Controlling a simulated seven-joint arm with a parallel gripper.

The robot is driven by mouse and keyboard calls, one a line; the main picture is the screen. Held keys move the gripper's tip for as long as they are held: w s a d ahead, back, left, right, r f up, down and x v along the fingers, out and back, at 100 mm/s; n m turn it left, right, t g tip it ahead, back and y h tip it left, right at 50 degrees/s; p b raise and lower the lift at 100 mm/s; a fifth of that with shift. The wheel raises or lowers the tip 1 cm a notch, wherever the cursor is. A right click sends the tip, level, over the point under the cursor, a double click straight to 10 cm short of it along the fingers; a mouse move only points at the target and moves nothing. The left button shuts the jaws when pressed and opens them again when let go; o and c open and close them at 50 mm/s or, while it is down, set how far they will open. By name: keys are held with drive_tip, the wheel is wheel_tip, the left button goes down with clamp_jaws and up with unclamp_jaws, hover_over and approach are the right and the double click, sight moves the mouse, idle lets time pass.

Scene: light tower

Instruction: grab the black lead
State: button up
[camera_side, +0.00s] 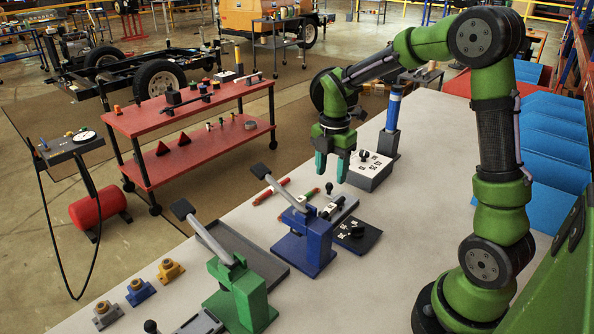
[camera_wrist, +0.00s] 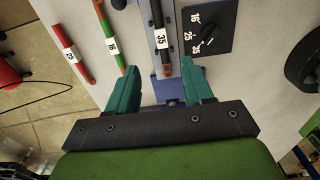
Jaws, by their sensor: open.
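The black lead (camera_wrist: 157,20), with a white label "35" and a reddish end, lies along a grey holder in the wrist view. In the side view the black lead (camera_side: 331,208) is small, beside the blue lever press. My gripper (camera_side: 332,168) is open above the bench, beyond the blue press. In the wrist view my gripper (camera_wrist: 159,70) has its two teal fingers apart with nothing held between them. The lead's reddish end appears between the fingers in the picture, but the lead lies lower, on the holder.
A red lead (camera_wrist: 72,52) marked "25" and a green lead (camera_wrist: 108,35) marked "16" lie left of the black one. A black selector plate (camera_wrist: 207,28) is right. The blue press (camera_side: 305,240), green press (camera_side: 240,295) and white box (camera_side: 370,172) stand nearby.

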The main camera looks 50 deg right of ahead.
hover_over(329, 208)
wheel_tip(329, 208, down, 5)
drive_tip(key=shift+w+d+f, duration=0.1)
drive_tip(key=shift+w+d, duration=0.05)
drive_tip(key=shift+f, duration=2.7)
drive_tip(key=shift+c, duration=0.3)
clamp_jaws()
